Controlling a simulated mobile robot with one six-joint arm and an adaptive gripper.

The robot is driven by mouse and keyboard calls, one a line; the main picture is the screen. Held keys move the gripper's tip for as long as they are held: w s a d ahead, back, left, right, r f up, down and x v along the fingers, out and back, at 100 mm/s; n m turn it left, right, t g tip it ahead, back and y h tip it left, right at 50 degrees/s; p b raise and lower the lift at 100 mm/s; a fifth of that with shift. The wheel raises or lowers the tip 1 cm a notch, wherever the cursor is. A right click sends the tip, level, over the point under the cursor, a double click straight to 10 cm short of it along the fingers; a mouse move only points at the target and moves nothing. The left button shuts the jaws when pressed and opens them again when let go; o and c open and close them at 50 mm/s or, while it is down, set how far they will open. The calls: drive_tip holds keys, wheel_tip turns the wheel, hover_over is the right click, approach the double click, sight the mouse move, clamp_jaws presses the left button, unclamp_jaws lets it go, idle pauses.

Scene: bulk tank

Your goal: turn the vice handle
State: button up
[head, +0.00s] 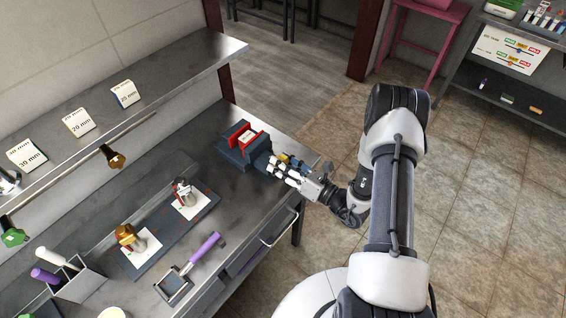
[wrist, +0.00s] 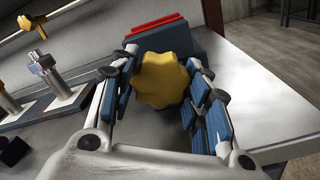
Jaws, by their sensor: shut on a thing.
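The vice (head: 240,144) is a blue-grey block with red jaws, standing near the right end of the metal bench. A small white labelled piece sits between its red jaws in the head view. In the wrist view the vice (wrist: 190,42) is behind its handle (wrist: 162,84), a yellow lobed knob. My gripper (head: 277,168) reaches the handle from the right in the head view. In the wrist view my gripper (wrist: 160,88) has its blue-padded fingers on both sides of the knob, shut on it. In the head view the fingers mostly hide the knob.
A dark tray (head: 165,236) with two fittings lies left of the vice. A purple-handled tool (head: 204,247) lies near the front edge. A holder (head: 78,284) with tools stands at lower left. A shelf (head: 150,75) with size cards runs above. Bare bench surrounds the vice.

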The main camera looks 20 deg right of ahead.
drive_tip(key=m+p, duration=0.1)
drive_tip(key=m, duration=0.5)
drive_tip(key=shift+m, duration=0.3)
drive_tip(key=m+p, duration=0.1)
drive_tip(key=m, duration=0.4)
drive_tip(key=m+p, duration=0.1)
drive_tip(key=m, duration=0.5)
drive_tip(key=shift+m, duration=0.4)
drive_tip(key=m, duration=0.5)
drive_tip(key=shift+f, duration=0.1)
drive_tip(key=shift+m, duration=0.4)
drive_tip(key=o, duration=1.1)
